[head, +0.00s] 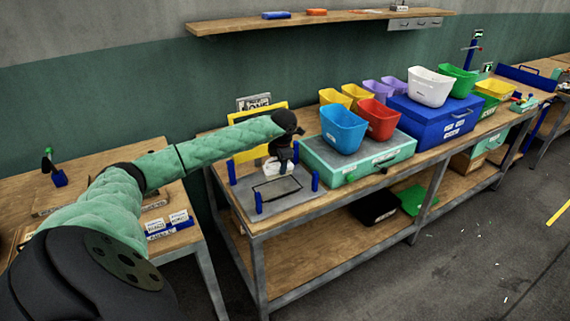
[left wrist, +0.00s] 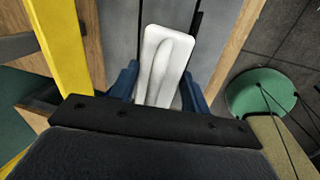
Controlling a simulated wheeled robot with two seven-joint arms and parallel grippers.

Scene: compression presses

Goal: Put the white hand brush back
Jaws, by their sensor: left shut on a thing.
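The white hand brush (head: 273,168) is low over the back of a grey board (head: 290,201) that has blue posts and a black rectangular outline. In the left wrist view the white brush (left wrist: 165,58) points away from me, its near end between two blue finger-like parts. My left gripper (head: 281,160) is above the board, pointing down and shut on the brush. It also shows in the left wrist view (left wrist: 161,92). I cannot tell whether the brush touches the board. The bristles are hidden. My right gripper is in neither view.
A yellow frame (head: 242,128) with a sign stands behind the board. To the right, a teal case (head: 361,168) carries a blue bin (head: 343,128) and a red bin (head: 378,119). A wall shelf (head: 340,20) runs above. Aisle floor is free at right.

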